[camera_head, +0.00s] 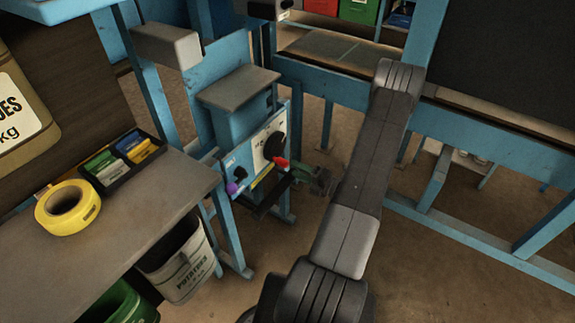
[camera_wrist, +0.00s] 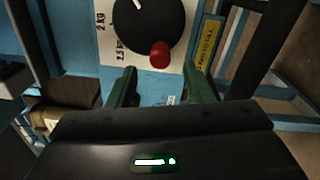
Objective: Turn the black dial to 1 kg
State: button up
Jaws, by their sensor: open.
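The black dial (camera_head: 274,146) sits on a white scale plate on the front of the blue machine. In the wrist view the dial (camera_wrist: 146,24) fills the top middle and is cut by the frame edge. Its white mark (camera_wrist: 138,4) points toward the upper left there. Labels "2 kg" and what looks like "2.5 kg" show on the plate (camera_wrist: 108,32); no 1 kg label is readable. A red knob (camera_wrist: 160,54) overlaps the dial's lower edge. My gripper (camera_wrist: 160,82) is open and empty, its green fingers apart below the red knob and not touching the dial.
A purple knob (camera_head: 232,188) is at the panel's lower left, and a yellow label (camera_wrist: 206,44) is beside the dial. A bench (camera_head: 150,205) at left holds yellow tape (camera_head: 67,207) and a black tray of small boxes. Floor is clear at lower right.

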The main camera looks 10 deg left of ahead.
aim_at(288, 165)
jog(key=v, duration=0.7)
jog(key=shift+d, duration=0.3)
jog(key=shift+s, duration=0.1)
jog(key=x, duration=1.4)
jog(key=shift+d, duration=0.1)
